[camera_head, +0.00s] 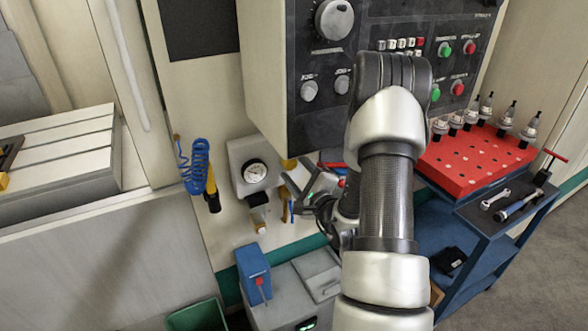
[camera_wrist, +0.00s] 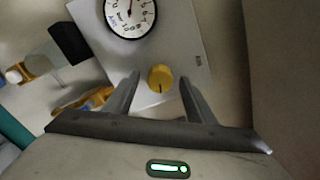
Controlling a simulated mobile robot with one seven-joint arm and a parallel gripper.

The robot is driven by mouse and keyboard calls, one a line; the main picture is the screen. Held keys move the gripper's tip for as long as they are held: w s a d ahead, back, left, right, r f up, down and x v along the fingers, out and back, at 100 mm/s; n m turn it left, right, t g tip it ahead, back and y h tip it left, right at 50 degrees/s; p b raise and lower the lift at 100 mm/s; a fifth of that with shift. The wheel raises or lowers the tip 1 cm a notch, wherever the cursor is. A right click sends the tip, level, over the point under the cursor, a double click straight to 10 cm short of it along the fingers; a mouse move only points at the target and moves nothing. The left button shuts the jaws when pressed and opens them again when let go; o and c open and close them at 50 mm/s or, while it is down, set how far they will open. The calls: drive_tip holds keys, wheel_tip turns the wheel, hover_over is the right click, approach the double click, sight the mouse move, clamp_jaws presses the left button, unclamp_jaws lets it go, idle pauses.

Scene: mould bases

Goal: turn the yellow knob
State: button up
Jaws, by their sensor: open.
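The yellow knob (camera_wrist: 160,78) sits on the face of a light grey box (camera_wrist: 195,40), below a round dial gauge (camera_wrist: 130,14) in the wrist view. A short dark mark on the knob points toward the bottom of that picture. In the head view the knob (camera_head: 289,163) is a small yellow patch right of the gauge (camera_head: 255,171), partly hidden by my gripper (camera_head: 298,190). My gripper (camera_wrist: 160,82) is open and empty. In the wrist view one finger shows on each side of the knob, with gaps between. I cannot tell whether the fingertips reach around it.
A control panel (camera_head: 320,85) juts out above my gripper. A blue coiled hose (camera_head: 196,165) hangs left of the gauge box. A black and amber fitting (camera_head: 259,215) hangs below it. A red tool block (camera_head: 468,160) stands on a blue cart at the right.

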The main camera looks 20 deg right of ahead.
drive_tip(key=s+p, duration=0.2)
drive_tip(key=s, duration=1.5)
drive_tip(key=shift+s+d, duration=0.2)
drive_tip(key=shift+d, duration=0.1)
